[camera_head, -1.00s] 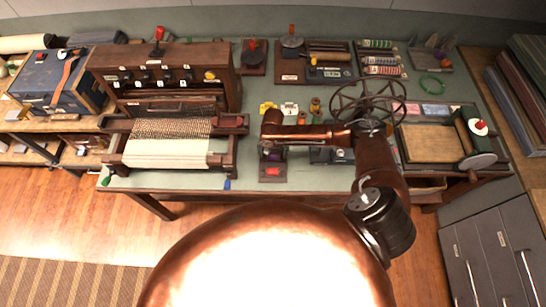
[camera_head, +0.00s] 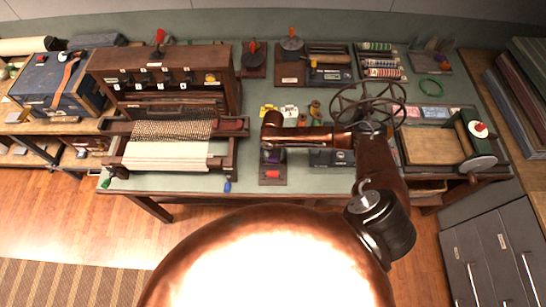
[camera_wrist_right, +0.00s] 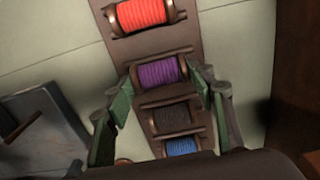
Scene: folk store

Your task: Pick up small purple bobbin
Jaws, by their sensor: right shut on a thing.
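A blue bobbin (camera_wrist_right: 181,146) lies beyond the brown one. My right gripper (camera_wrist_right: 166,84) has one green-padded finger at each end of the purple bobbin and is shut on it. In the head view my right gripper (camera_head: 271,146) is over the rack, and a bit of the purple bobbin (camera_head: 273,157) shows below it. The red bobbin (camera_head: 272,174) is at the rack's front. My left gripper is out of view.
A loom (camera_head: 165,150) stands left of the rack. A dark box (camera_head: 331,157) sits close on the right, partly under my arm. A spoked wheel (camera_head: 369,103) and a wooden tray device (camera_head: 430,145) are farther right. The bench's front edge is just before the rack.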

